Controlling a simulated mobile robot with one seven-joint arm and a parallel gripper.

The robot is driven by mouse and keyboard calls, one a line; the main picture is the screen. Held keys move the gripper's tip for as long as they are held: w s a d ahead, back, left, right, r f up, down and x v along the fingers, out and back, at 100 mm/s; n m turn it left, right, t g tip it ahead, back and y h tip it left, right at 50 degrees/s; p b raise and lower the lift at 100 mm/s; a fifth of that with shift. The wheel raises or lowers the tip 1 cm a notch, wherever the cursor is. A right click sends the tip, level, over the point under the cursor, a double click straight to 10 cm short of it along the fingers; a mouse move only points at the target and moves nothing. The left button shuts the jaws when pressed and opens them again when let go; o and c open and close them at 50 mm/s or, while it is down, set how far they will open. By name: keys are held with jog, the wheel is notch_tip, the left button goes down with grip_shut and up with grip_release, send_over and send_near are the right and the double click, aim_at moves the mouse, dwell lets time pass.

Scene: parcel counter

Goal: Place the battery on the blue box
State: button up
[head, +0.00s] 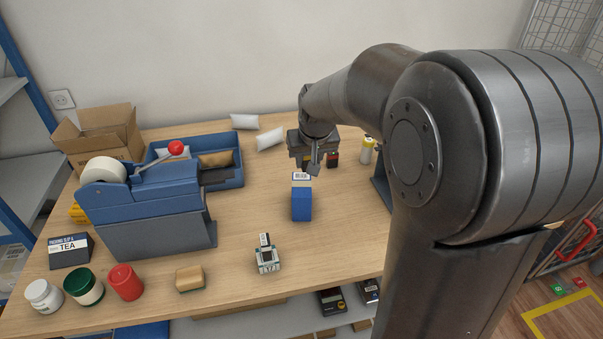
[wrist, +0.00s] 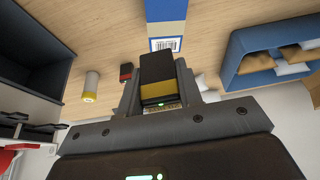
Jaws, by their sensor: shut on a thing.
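My gripper (head: 314,160) is over the table behind the blue box and, in the wrist view (wrist: 157,95), shut on a black block with a yellow band, which I take as the battery (wrist: 157,72). The battery is between the two fingers; in the head view it is mostly hidden by the gripper. The blue box (head: 301,203) stands upright on the table, with a white label on its top. It also shows in the wrist view (wrist: 166,12), beyond the battery and apart from it. Nothing lies on its visible top.
A dark red and black block (head: 333,159) and a yellow-white cylinder (head: 367,150) stand near the gripper. A blue tray (head: 239,172) holds packets, left of the box. A tape dispenser (head: 150,215) stands further left. A small teal-white item (head: 266,257) is in front. Table right of the box is clear.

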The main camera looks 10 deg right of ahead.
aim_at(302, 184)
jog(key=shift+w+a+f, duration=0.5)
jog(key=shift+a, duration=0.3)
jog(key=shift+f, duration=2.05)
jog(key=shift+f, duration=0.15)
jog(key=o, duration=1)
